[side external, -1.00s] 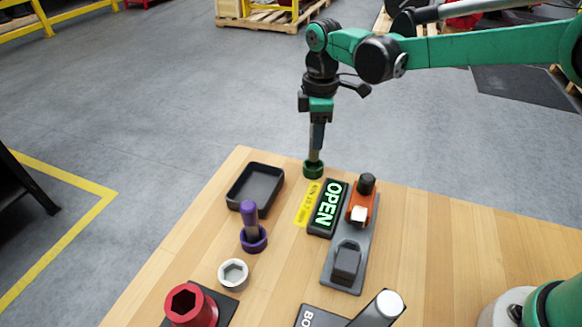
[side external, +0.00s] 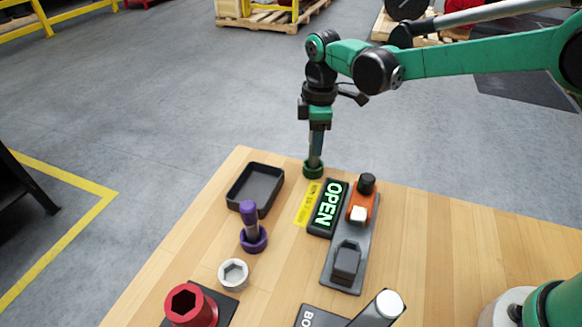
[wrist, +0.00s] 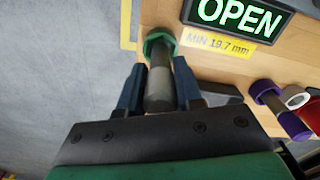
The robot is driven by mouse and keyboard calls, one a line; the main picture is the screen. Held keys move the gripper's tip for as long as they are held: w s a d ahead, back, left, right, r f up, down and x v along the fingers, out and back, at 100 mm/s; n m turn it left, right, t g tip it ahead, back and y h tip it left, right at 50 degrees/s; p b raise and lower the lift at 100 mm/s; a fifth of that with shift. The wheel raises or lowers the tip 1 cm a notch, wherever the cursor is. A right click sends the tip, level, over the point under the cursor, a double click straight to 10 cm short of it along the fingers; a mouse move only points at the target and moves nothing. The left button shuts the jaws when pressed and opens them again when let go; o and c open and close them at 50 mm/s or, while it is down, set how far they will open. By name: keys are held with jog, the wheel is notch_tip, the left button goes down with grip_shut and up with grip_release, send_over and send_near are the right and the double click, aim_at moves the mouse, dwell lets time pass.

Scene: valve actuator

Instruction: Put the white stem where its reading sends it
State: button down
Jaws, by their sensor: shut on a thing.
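My gripper (wrist: 161,86) is shut on a stem (wrist: 158,98) with a pale grey-white upper part and a darker lower part; I take this as the white stem. It hangs upright in the side view, its lower end in or at a green ring-shaped socket (side external: 313,169) near the table's far edge. How deep it sits cannot be told. The display (side external: 328,207) beside the socket reads OPEN in green. A yellow label (wrist: 217,43) next to it reads MIN 19.7 mm in the wrist view. A white hexagonal socket (side external: 234,274) stands empty at front left.
A purple stem (side external: 250,216) stands in a purple socket (side external: 253,240). A dark empty tray (side external: 240,206) is at the left edge.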

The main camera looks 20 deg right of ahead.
jog(key=shift+f, duration=0.65)
jog(key=c, duration=0.5)
grip_release()
jog(key=shift+r, duration=2.85)
jog(key=shift+s+d+r, duration=0.1)
jog(key=shift+d+r, duration=0.05)
jog(key=shift+r, duration=0.05)
jog(key=s+d+r+m+t, duration=0.3)
jog(key=s+d+r+m, duration=0.2)
jog(key=s+m, duration=0.15)
jog(key=s+d+f+m+t, duration=0.2)
jog(key=s+d+m+t, duration=0.2)
jog(key=s, duration=0.5)
jog(key=m, duration=0.2)
jog(key=shift+d+m, duration=0.35)
jog(key=shift+d, duration=0.05)
